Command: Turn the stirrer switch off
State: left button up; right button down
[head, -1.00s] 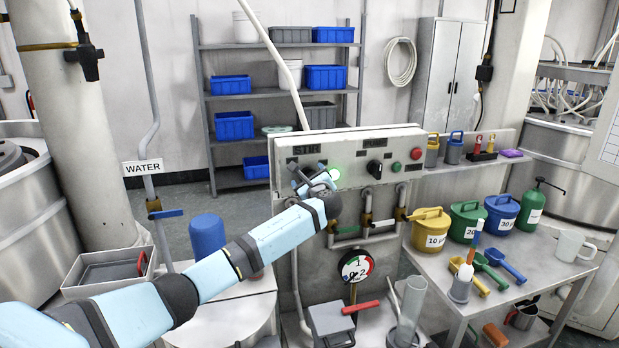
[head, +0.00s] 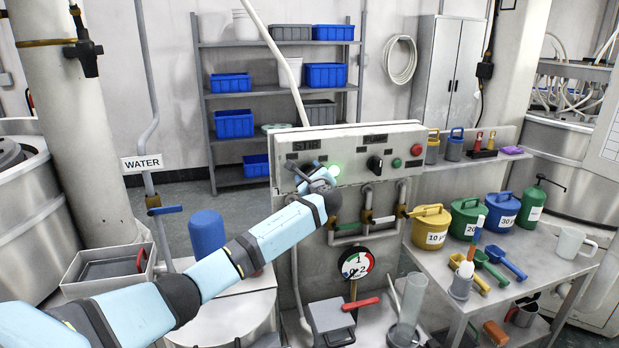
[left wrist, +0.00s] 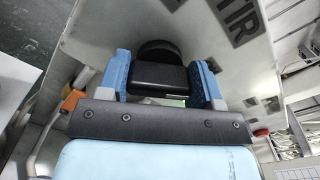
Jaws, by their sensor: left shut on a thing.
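The stirrer switch (left wrist: 158,78) is a black rotary knob on the grey control panel (head: 345,146), under a STIR label (head: 306,145) that also shows in the left wrist view (left wrist: 240,18). My left gripper (head: 302,172) reaches the panel's left part. In the left wrist view its blue fingers (left wrist: 162,80) stand on either side of the knob, and it is shut on it. In the head view the gripper mostly hides the knob, so its pointing direction cannot be told. A green lamp (head: 334,170) glows just right of the gripper. My right gripper is not in view.
Right of the lamp are another black knob (head: 374,164), a green button (head: 396,164) and a red button (head: 416,150). Pipes with valves (head: 368,215) and a gauge (head: 356,263) sit below the panel. A table (head: 545,262) with coloured jugs stands at right.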

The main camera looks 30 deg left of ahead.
pick_arm(q)
jog(key=n+b, duration=0.2)
jog(key=shift+f+n, duration=0.3)
jog(key=shift+f, duration=0.05)
jog(key=shift+n+b, duration=0.8)
jog(key=shift+b, duration=0.05)
jog(key=n+b, duration=0.3)
jog(key=n, duration=0.1)
jog(key=shift+b, duration=0.35)
jog(key=shift+n+b, duration=0.85)
jog(key=shift+n, duration=0.45)
jog(key=shift+r, duration=0.1)
jog(key=o, duration=0.9)
jog(key=shift+s, duration=0.1)
